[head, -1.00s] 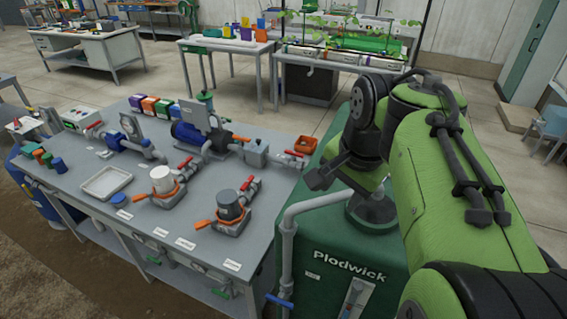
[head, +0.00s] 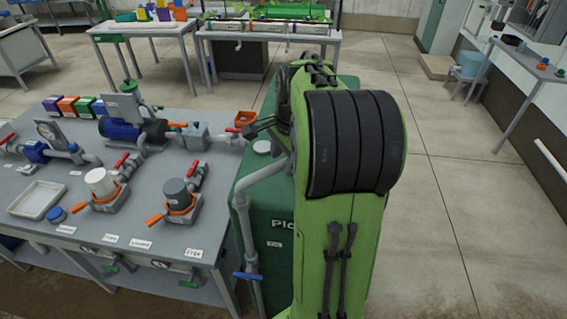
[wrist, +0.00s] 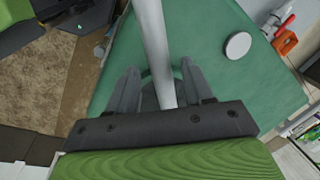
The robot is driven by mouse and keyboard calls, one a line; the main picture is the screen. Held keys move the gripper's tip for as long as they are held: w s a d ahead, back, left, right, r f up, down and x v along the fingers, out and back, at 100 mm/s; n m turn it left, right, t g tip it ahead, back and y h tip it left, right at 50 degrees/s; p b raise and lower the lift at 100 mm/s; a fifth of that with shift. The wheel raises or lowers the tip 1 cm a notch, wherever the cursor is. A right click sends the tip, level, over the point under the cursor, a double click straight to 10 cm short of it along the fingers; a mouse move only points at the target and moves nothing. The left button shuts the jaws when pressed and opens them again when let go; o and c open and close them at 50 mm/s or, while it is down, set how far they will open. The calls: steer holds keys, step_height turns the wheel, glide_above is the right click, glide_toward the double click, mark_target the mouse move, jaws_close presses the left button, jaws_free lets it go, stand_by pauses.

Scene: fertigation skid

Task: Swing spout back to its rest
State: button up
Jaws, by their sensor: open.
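The spout (head: 262,184) is a grey pipe at the green tank's left side. It rises, bends and runs right over the tank top until my arm hides it. In the wrist view the spout (wrist: 153,40) runs down between the two fingers of my gripper (wrist: 160,85). The fingers are open, one on each side of the pipe; I cannot tell whether either touches it.
The green tank (head: 268,225) stands beneath, with a pale round cap (head: 262,147) on top. The floor (head: 450,210) to the right is clear.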

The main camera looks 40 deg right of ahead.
steer(key=shift+w+f, duration=0.15)
steer(key=shift+f, duration=0.25)
jaws_close()
